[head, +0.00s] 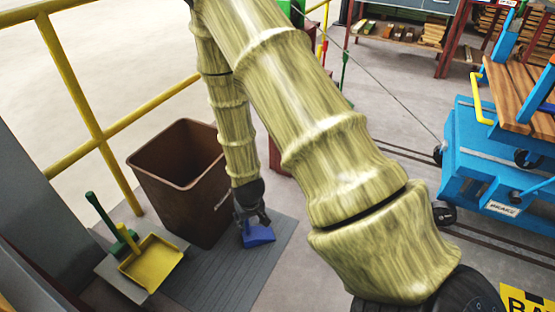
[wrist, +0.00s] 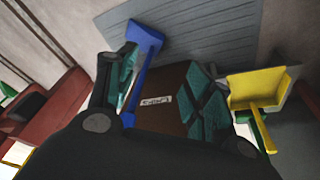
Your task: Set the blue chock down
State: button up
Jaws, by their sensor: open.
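The blue chock (head: 259,236) is at the grey slatted mat (head: 225,282), right of the brown bin, in the head view. My gripper (head: 252,218) is just above and beside it, pointing down. In the wrist view the chock (wrist: 145,40) shows its wide blue end against the mat (wrist: 205,42), with a narrow blue part running down next to the left finger. My gripper (wrist: 158,92) is open, its teal-padded fingers wide apart. I cannot tell whether the left finger still touches the chock, or whether the chock rests fully on the mat.
The brown bin (head: 172,163) stands close left of my gripper. A yellow dustpan (head: 154,262) and a green brush (head: 103,217) are left of the mat. A yellow railing (head: 85,95) runs behind. A blue cart (head: 497,165) stands on the right. The mat's front part is bare.

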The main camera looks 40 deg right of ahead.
jog(key=s+a+f+n+g, duration=0.1)
jog(key=s+a+f, duration=0.2)
jog(key=s, duration=0.6)
jog(key=s+a+f+y, duration=0.1)
jog(key=s+a+f, duration=0.3)
jog(key=s, duration=0.5)
jog(key=s+a+f+n+g, duration=0.1)
jog(key=s+a+f, duration=0.2)
jog(key=s+f, duration=0.2)
jog(key=s, duration=0.3)
jog(key=shift+s+a+f+n+g, duration=0.15)
jog(key=shift+s+a+n+g, duration=0.15)
jog(key=shift+s, duration=0.1)
jog(key=shift+c, duration=0.4)
